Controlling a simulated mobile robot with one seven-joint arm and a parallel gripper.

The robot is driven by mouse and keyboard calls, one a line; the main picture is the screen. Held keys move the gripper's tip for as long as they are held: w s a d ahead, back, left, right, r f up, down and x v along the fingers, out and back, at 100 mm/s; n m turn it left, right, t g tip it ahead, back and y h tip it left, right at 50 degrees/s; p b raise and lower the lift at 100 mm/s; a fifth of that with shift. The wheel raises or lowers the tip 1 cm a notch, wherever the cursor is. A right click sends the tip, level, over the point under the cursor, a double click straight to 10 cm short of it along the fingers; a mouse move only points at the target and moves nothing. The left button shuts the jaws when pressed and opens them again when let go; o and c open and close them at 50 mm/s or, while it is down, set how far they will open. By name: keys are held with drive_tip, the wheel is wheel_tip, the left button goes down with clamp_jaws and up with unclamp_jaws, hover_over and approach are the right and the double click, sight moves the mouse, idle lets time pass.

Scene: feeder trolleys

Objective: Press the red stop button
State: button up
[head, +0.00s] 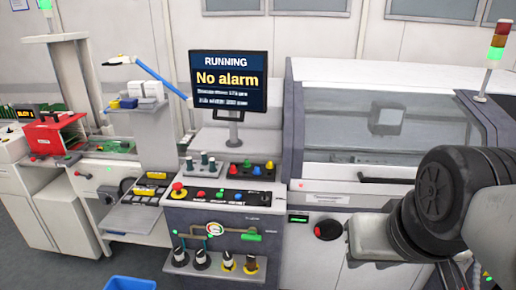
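A red mushroom-shaped button (178,189) on a yellow base stands at the left end of the dark control panel (257,198), in the head view. A smaller red button (201,194) sits just right of it on the same panel, among several coloured buttons. Their labels are too small to read, so I cannot tell for sure which one is the stop button. My arm shows at the right edge, well away from the panel. My gripper is not in the picture, and nothing touches the buttons.
A screen (228,81) above the panel reads "RUNNING" and "No alarm". Bottles (204,160) and a tray of coloured knobs (252,170) stand behind the panel. Valve pipes are below it. A blue bin (130,284) is on the floor.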

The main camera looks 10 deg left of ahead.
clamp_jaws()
